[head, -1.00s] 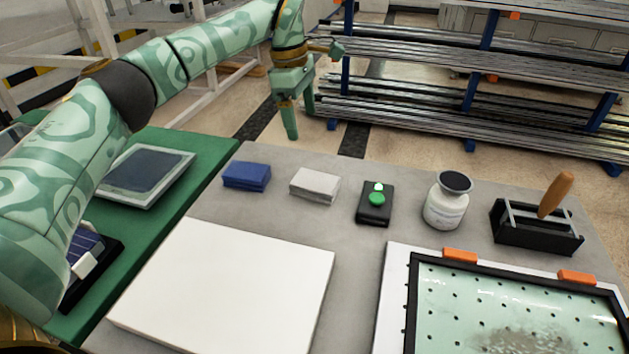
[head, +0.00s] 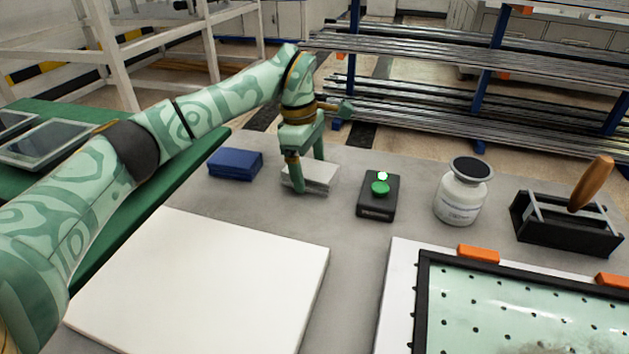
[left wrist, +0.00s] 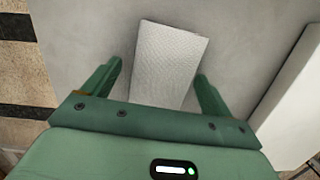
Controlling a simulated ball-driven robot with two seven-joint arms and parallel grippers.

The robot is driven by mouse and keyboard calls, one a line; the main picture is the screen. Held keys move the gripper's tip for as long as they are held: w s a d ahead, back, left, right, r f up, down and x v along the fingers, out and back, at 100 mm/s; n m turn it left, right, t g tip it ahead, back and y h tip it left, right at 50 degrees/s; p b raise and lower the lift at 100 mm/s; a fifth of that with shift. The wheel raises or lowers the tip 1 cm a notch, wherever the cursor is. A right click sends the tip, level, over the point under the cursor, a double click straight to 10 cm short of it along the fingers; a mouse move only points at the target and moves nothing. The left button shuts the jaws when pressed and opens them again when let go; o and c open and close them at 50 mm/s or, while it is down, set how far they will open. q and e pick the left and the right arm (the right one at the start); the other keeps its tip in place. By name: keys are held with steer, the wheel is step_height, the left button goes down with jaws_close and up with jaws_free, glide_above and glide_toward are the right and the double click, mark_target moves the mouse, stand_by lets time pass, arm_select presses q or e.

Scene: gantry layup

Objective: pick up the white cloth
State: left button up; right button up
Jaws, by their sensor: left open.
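The white cloth (head: 318,176) is a folded, pale grey-white block lying flat on the grey table, between a blue folded cloth and a black box with a green button. My left gripper (head: 309,185) is over the white cloth, pointing down, and its fingers partly hide it in the head view. In the left wrist view the white cloth (left wrist: 168,62) lies between the two spread fingers of the left gripper (left wrist: 158,80), with gaps on both sides. The left gripper is open and empty. My right gripper is not in view.
The blue cloth (head: 235,163) is close on the left. The black button box (head: 377,196) is close on the right. A white jar (head: 461,193) and a black holder with a wooden-handled tool (head: 567,222) stand farther right. A large white slab (head: 200,285) lies in front.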

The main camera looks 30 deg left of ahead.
mark_target(313, 169)
arm_select(q)
steer(key=shift+w+f, duration=0.1)
steer(key=shift+f, duration=0.3)
steer(key=shift+r, duration=0.25)
steer(key=c, duration=1.1)
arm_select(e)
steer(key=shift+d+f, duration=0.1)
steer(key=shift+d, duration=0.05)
arm_select(q)
steer(key=shift+o, duration=0.2)
